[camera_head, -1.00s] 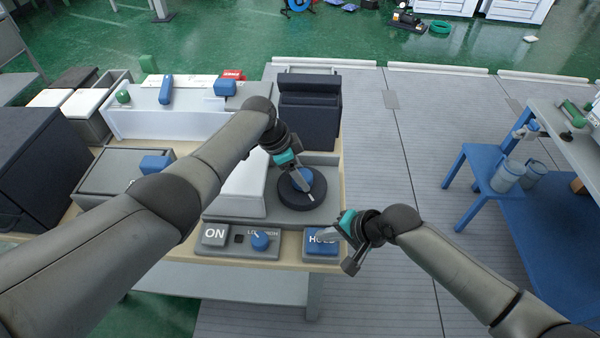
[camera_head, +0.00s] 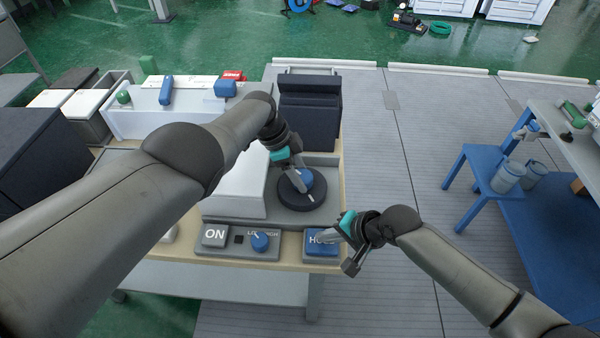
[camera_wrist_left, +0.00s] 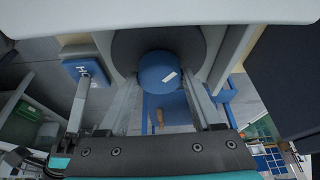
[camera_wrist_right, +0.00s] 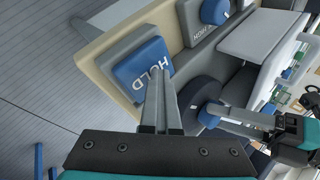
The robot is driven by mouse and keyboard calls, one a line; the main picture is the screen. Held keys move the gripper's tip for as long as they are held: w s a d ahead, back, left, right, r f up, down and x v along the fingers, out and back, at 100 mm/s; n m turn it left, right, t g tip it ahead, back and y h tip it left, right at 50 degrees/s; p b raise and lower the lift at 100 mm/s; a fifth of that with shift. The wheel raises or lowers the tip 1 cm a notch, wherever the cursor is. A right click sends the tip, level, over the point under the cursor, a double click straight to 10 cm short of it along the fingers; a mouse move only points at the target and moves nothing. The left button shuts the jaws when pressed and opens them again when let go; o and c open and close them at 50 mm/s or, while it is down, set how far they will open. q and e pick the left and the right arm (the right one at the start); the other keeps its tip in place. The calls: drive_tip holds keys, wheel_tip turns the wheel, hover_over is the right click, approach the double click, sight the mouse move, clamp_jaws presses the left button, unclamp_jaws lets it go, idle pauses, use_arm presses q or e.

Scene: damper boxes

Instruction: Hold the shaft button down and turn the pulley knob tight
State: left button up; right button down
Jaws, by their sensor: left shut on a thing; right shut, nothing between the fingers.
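The blue pulley knob (camera_head: 305,177) stands on the dark round pulley (camera_head: 289,201) near the bench's right edge. My left gripper (camera_head: 300,183) reaches down and is shut on the knob. The left wrist view shows the knob (camera_wrist_left: 158,66) between its two fingers, with a white mark on its top. The blue shaft button marked HOLD (camera_head: 314,250) is at the bench's front right corner. My right gripper (camera_head: 324,238) is shut and empty, its fingertips against the button. The right wrist view shows the tips over the HOLD button (camera_wrist_right: 137,75); how far it is pressed I cannot tell.
A grey ON button (camera_head: 214,236) and a blue selector dial (camera_head: 260,241) are left of the HOLD button. A white box (camera_head: 236,190) stands left of the pulley, and a dark block (camera_head: 310,108) behind it.

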idle(0.3)
use_arm(q)
drive_tip(key=o, duration=1.4)
drive_tip(key=shift+r, duration=0.2)
drive_tip(key=shift+a+r, duration=0.2)
drive_tip(key=shift+r, duration=0.1)
drive_tip(key=shift+s+a+r, duration=0.1)
drive_tip(key=shift+a+r, duration=0.15)
drive_tip(key=shift+r, duration=0.25)
drive_tip(key=v, duration=0.9)
drive_tip(key=shift+a+r, duration=0.15)
drive_tip(key=shift+r, duration=0.25)
